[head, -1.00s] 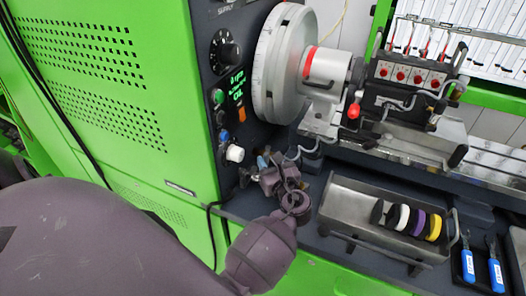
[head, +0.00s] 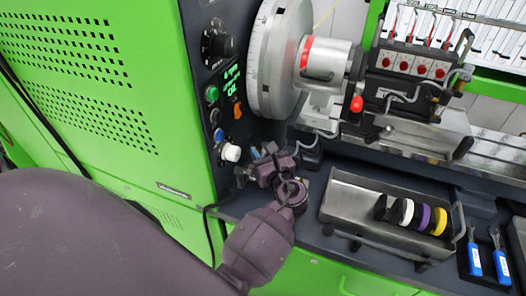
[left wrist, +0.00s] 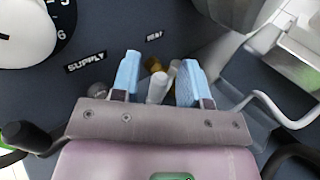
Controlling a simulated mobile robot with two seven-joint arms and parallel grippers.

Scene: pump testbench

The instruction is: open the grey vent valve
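My left gripper (head: 262,153) is at the lower part of the dark machine panel, right of a white knob (head: 231,152). In the left wrist view its two blue fingertips (left wrist: 160,78) stand apart. A light grey valve handle (left wrist: 158,88) shows between them, with a clear gap to the left finger; I cannot tell whether the right finger touches anything. A brass fitting (left wrist: 153,65) sits just behind the handle. A small label, probably the vent label (left wrist: 154,36), is above it on the panel. In the head view the gripper hides the valve. My right gripper is not in view.
A round metal chuck (head: 279,60) stands above right of the gripper. Bent grey pipes (left wrist: 275,105) pass close to the right finger. A metal tray (head: 345,205) with several coloured discs and blue-handled tools (head: 500,265) lie right.

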